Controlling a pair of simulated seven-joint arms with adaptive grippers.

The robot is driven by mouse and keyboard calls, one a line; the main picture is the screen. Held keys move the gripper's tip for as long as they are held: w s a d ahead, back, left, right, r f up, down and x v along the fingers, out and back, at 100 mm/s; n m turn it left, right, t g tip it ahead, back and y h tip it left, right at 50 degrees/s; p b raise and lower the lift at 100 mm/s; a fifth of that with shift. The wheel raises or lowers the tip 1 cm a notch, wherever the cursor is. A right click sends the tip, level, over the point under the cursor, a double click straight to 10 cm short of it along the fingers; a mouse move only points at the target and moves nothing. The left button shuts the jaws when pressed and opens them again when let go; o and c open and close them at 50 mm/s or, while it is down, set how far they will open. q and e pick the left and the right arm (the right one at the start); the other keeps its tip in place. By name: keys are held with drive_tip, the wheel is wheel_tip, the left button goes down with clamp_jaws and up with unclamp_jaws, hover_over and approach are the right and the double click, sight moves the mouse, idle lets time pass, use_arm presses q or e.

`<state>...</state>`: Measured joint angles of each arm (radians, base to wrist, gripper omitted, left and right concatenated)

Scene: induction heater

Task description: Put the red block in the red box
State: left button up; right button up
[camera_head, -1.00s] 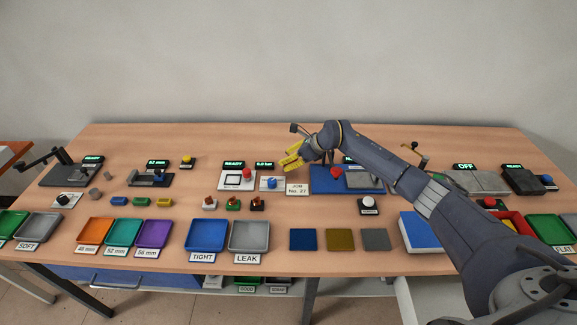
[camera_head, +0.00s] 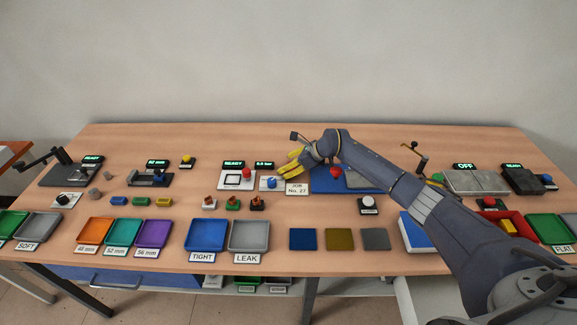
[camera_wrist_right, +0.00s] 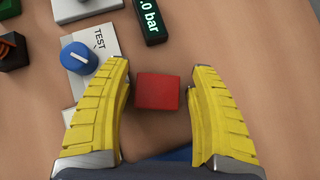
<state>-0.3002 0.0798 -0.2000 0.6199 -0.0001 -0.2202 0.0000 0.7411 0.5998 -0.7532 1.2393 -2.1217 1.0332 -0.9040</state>
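The red block (camera_wrist_right: 158,92) lies on the wooden table and shows in the right wrist view between the two yellow fingers of my right gripper (camera_wrist_right: 160,74). The gripper is open, with a visible gap on each side of the block. In the head view my right gripper (camera_head: 287,172) is low over the table near the JOB No. 27 card; I cannot make out the block there. The red box (camera_head: 518,219) is at the right, partly hidden by my right arm, with a yellow block (camera_head: 508,227) in it. My left gripper is not in view.
A blue knob (camera_wrist_right: 79,57) on a TEST plate and a black display (camera_wrist_right: 148,20) stand close to the right gripper. A blue base with a red button (camera_head: 335,171) is just right of it. Coloured trays line the front edge.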

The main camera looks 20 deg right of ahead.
drive_tip(key=shift+s+a+f, duration=0.1)
drive_tip(key=shift+a+f, duration=0.05)
drive_tip(key=shift+a, duration=0.05)
drive_tip(key=shift+s+d+r, duration=0.1)
drive_tip(key=shift+d+r, duration=0.05)
drive_tip(key=shift+r, duration=0.25)
drive_tip(key=v, duration=1.1)
drive_tip(key=shift+d+r, duration=0.2)
drive_tip(key=shift+r, duration=0.05)
